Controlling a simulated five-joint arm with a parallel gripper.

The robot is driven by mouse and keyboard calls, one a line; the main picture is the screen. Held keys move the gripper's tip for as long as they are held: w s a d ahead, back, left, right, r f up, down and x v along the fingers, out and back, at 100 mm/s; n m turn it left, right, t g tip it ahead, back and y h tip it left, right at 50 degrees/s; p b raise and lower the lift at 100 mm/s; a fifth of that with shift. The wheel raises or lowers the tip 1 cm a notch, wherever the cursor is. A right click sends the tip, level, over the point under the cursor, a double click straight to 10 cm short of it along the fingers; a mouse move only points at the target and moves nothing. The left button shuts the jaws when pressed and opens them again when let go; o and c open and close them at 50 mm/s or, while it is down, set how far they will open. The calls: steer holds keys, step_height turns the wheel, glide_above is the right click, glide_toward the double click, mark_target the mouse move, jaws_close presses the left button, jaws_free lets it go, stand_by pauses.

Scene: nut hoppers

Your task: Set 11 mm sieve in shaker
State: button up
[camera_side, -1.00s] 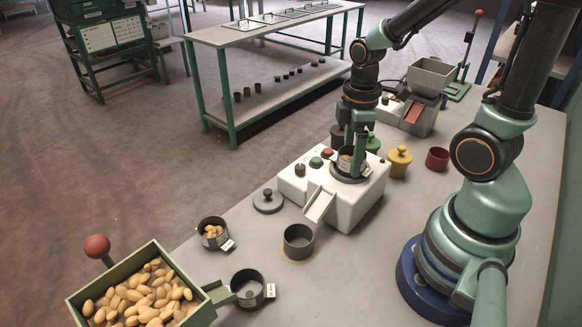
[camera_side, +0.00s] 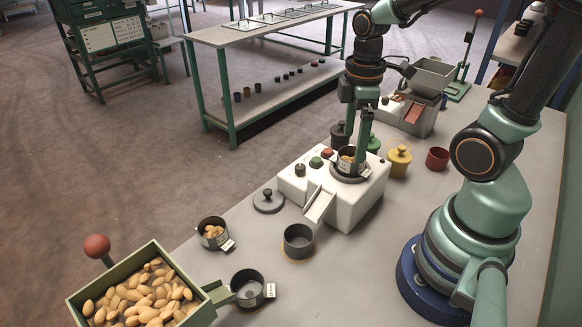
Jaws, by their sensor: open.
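The white shaker (camera_side: 352,207) stands in the middle of the bench, with buttons on its top left and a chute at its front. A small round sieve (camera_side: 347,160) with a pale label sits on the shaker's dark round seat (camera_side: 351,176). I cannot read the label. My gripper (camera_side: 354,150) is open above the seat, its fingers reaching down around the sieve's rim. Whether the fingers touch the rim is too small to tell.
A labelled cup with nuts (camera_side: 212,233), an empty grey cup (camera_side: 298,241) and a labelled dark cup (camera_side: 248,287) stand front left. A nut hopper (camera_side: 140,290) is at the front. A knobbed lid (camera_side: 267,201), yellow weight (camera_side: 398,161) and red cup (camera_side: 437,158) stand nearby.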

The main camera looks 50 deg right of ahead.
step_height(320, 180, up, 8)
steer(key=f, duration=0.1)
steer(key=w+a+r+m+t, duration=0.2)
steer(key=a+m+t, duration=0.3)
steer(key=m, duration=0.4)
steer(key=shift+w+a+t, duration=0.25)
steer(key=shift+t, duration=0.05)
